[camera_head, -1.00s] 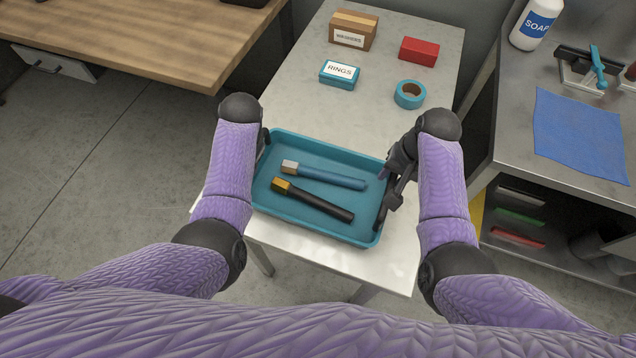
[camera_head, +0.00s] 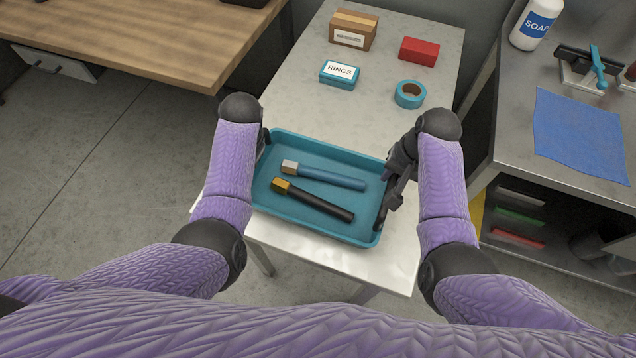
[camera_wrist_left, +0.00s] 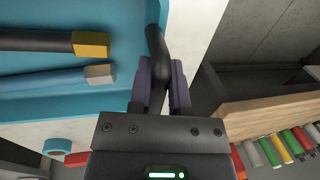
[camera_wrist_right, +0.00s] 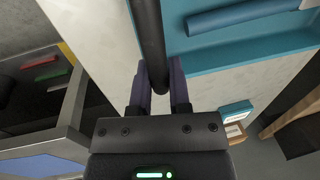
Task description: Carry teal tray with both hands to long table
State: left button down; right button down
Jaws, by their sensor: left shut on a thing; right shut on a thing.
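The teal tray (camera_head: 330,231) is at the near end of the pale grey table, with a black handle at each short side. In it lie a blue-handled tool (camera_head: 330,177) with a silver head and a black-handled tool (camera_head: 318,203) with a yellow head. My left gripper (camera_wrist_left: 160,82) is shut on the left handle (camera_wrist_left: 156,45); in the head view my arm mostly hides it. My right gripper (camera_head: 393,190) is shut on the right handle; its purple pads flank the black bar (camera_wrist_right: 150,30) in the right wrist view. I cannot tell whether the tray touches the table.
On the grey table (camera_head: 285,98) behind the tray are a cardboard box (camera_head: 353,30), a red box (camera_head: 419,51), a teal rings box (camera_head: 340,75) and a tape roll (camera_head: 409,95). A wooden-topped table (camera_head: 150,40) stands left, a metal bench (camera_head: 510,150) right. Open floor (camera_head: 90,170) lies left.

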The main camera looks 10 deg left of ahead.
dwell(0.7)
